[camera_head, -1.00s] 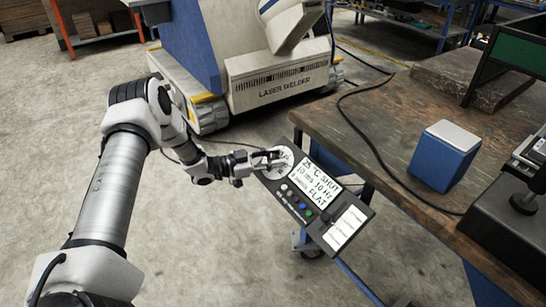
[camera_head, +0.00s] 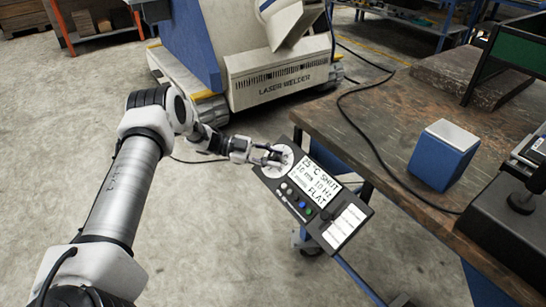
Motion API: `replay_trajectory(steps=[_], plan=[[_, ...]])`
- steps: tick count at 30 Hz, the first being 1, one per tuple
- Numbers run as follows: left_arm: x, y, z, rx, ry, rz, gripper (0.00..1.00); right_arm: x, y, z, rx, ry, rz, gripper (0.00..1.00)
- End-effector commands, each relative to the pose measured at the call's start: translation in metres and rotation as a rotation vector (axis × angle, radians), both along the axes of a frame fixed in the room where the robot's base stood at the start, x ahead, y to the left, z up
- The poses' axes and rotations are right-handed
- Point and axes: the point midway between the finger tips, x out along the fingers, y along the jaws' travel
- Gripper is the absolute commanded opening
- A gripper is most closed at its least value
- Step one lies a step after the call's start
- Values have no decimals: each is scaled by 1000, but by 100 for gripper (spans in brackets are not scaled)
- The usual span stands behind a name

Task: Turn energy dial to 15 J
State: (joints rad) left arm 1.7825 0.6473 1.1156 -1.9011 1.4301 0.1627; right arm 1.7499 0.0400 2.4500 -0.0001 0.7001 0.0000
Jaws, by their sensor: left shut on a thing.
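The control panel (camera_head: 313,192) is a dark tilted box beside the table, with a white display reading about "25 °C SHUT", "10 Hz" and "FLAT"; one line is too small to read surely. The round white dial (camera_head: 284,152) is at the panel's upper left corner. My left gripper (camera_head: 272,156) is at the dial, its dark fingers shut on the dial and covering part of it. The dial's markings are too small to read. My right gripper is not in view.
Small coloured buttons (camera_head: 302,205) sit below the display. A wooden table (camera_head: 400,130) stands right of the panel, with a blue and white box (camera_head: 445,155) and a black cable on it. The laser welder (camera_head: 280,82) stands behind. Floor around my left arm is clear.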

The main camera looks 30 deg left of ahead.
Motion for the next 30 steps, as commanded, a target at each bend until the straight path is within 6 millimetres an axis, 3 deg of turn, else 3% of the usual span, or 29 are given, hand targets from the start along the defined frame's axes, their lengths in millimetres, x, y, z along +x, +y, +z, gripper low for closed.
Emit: replay_trajectory(steps=[9,10,12,23,30], plan=[[0,0,0,0,-1,-2,0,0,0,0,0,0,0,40],[0,0,0,0,-1,-2,39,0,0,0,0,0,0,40],[0,0,0,0,-1,-2,59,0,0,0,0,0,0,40],[-2,4,1,0,-1,0,59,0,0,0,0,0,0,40],[-22,48,10,1,-3,5,59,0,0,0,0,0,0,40]])
